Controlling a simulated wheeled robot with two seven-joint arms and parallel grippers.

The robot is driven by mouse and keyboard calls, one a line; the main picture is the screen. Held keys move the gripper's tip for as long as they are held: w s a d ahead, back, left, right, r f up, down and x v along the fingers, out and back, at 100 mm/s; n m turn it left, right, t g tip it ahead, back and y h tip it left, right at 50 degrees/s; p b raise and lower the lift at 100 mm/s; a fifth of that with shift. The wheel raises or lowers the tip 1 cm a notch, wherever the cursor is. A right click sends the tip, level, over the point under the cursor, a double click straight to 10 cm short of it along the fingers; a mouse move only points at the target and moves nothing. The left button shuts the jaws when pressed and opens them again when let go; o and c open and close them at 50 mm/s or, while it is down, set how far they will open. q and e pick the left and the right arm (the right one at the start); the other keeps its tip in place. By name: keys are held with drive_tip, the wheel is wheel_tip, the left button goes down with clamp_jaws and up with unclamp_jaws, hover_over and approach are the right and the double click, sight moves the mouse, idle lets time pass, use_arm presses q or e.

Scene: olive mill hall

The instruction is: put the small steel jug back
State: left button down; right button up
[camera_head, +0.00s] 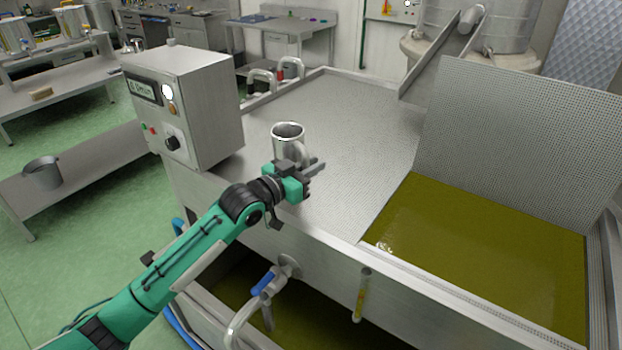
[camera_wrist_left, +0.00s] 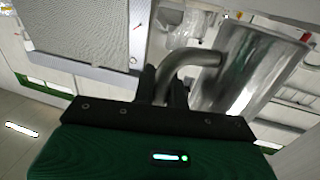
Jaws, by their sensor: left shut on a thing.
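The small steel jug (camera_head: 289,133) is at the near left part of the steel tank's flat top, right of the control box. It looks about upright in the head view. My left gripper (camera_head: 304,180) is at its near side, shut on its handle. In the left wrist view the jug's body (camera_wrist_left: 262,68) is at the right, and the curved handle (camera_wrist_left: 183,65) runs in between the fingers (camera_wrist_left: 163,88). I cannot tell whether the jug's base touches the top. My right gripper is out of view.
The control box (camera_head: 205,110) stands close left of the jug. The perforated lid (camera_head: 520,135) stands raised behind the open bath of green oil (camera_head: 480,250). The flat top (camera_head: 350,125) is clear right of the jug. A grey bucket (camera_head: 42,174) stands on a low shelf at left.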

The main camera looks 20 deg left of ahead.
use_arm(q)
wheel_tip(320, 180, down, 4)
drive_tip(key=shift+f+p, duration=0.15)
drive_tip(key=shift+p, duration=0.15)
drive_tip(key=shift+f, duration=0.1)
drive_tip(key=c, duration=1.4)
unclamp_jaws()
drive_tip(key=shift+c, duration=0.2)
drive_tip(key=shift+s+a, duration=0.15)
drive_tip(key=shift+s, duration=0.05)
drive_tip(key=b+v, duration=0.2)
drive_tip(key=v, duration=0.9)
drive_tip(key=shift+s+b, duration=0.25)
drive_tip(key=shift+b, duration=0.15)
